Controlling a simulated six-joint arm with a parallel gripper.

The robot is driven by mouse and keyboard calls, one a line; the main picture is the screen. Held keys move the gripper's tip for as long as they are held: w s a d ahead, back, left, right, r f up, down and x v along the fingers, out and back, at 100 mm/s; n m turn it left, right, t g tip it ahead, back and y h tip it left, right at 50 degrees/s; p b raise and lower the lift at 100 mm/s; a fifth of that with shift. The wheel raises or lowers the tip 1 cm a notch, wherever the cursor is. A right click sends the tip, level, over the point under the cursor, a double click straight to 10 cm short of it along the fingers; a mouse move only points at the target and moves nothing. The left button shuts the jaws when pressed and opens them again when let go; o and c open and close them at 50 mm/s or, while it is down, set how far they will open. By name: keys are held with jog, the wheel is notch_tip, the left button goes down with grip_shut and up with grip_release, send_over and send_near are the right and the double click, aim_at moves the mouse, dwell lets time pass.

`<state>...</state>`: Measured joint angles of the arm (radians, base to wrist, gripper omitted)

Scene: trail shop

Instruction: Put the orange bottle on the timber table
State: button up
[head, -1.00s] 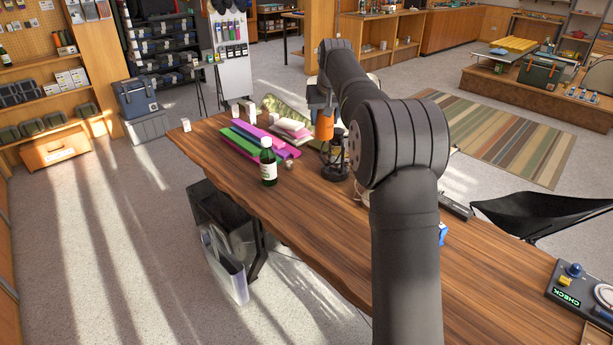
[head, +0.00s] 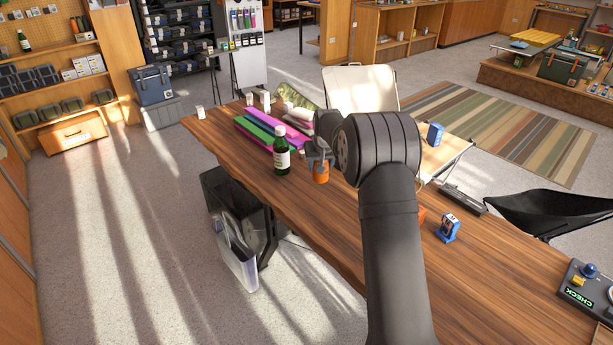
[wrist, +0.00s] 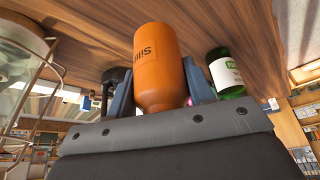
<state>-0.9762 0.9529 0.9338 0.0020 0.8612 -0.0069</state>
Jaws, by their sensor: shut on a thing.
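The orange bottle (head: 321,174) is between the fingers of my gripper (head: 319,158), over the long brown timber table (head: 500,262). In the wrist view the bottle (wrist: 160,65) fills the middle, with dark lettering, and a finger of my shut gripper (wrist: 160,95) is on each side. The table's grain (wrist: 120,30) shows behind it. I cannot tell whether the bottle touches the tabletop. My arm hides part of the table's middle.
A green bottle (head: 282,155) with a white label stands just left of the held bottle. A glass vessel in a wire frame (wrist: 22,65) shows left in the wrist view. A blue box (head: 447,229) stands right of my arm. The table's right front is fairly clear.

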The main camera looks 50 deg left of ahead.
jog(key=shift+s+a+f, duration=0.5)
jog(key=shift+a+f, duration=0.45)
jog(key=shift+f, duration=0.35)
jog(key=shift+s+a+f, duration=0.45)
jog(key=shift+a+f, duration=0.45)
jog(key=shift+f, duration=0.35)
jog(key=shift+s+a+f, duration=0.5)
jog(key=shift+a+f, duration=0.45)
jog(key=shift+f, duration=0.35)
jog(key=shift+f, duration=0.15)
jog(key=o, duration=1.1)
jog(key=shift+d+r, duration=0.1)
jog(key=shift+r, duration=0.4)
jog(key=v, duration=1.1)
jog(key=shift+s, duration=0.1)
